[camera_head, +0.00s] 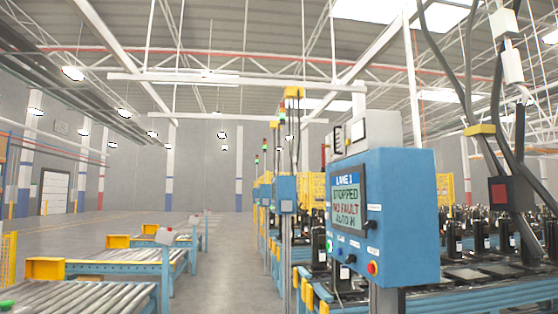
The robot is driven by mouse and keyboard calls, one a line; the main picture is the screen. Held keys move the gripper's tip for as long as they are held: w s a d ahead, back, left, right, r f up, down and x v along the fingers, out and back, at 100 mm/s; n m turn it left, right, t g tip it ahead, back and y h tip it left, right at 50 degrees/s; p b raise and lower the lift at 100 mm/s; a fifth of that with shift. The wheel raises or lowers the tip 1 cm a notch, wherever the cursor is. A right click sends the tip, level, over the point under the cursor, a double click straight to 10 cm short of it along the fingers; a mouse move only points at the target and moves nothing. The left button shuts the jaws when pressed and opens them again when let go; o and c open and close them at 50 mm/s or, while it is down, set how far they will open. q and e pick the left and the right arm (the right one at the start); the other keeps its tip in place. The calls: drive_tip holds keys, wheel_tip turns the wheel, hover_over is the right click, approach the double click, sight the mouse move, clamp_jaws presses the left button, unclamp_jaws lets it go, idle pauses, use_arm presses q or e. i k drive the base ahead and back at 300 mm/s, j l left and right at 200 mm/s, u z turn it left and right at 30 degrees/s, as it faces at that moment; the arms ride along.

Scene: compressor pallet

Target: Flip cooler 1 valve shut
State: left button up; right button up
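Neither of my grippers shows in the head view. I cannot pick out a valve or anything labelled cooler 1 in this view. A blue control box (400,235) stands at the right of centre. Its screen (345,206) is headed LANE 1 and reads STOPPED, NO FAULT and a line starting AUTO. The box also carries small buttons, dark knobs and a red button (372,268).
Roller conveyors (80,297) with yellow end blocks (45,268) run along the left. Black compressor-like units (320,245) stand in rows at the right. Dark hoses (467,60) hang at the upper right. A grey floor aisle (228,270) lies open between the lines.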

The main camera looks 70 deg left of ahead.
sight(323, 146)
drive_tip(key=i+j+u, duration=0.15)
drive_tip(key=j+u, duration=0.2)
drive_tip(key=i+j+u, duration=0.2)
drive_tip(key=j+u, duration=0.2)
drive_tip(key=i+j+u, duration=0.2)
drive_tip(key=j+u, duration=0.15)
drive_tip(key=i+j+u, duration=0.4)
drive_tip(key=i+j, duration=0.7)
drive_tip(key=i, duration=0.25)
drive_tip(key=k+u, duration=0.05)
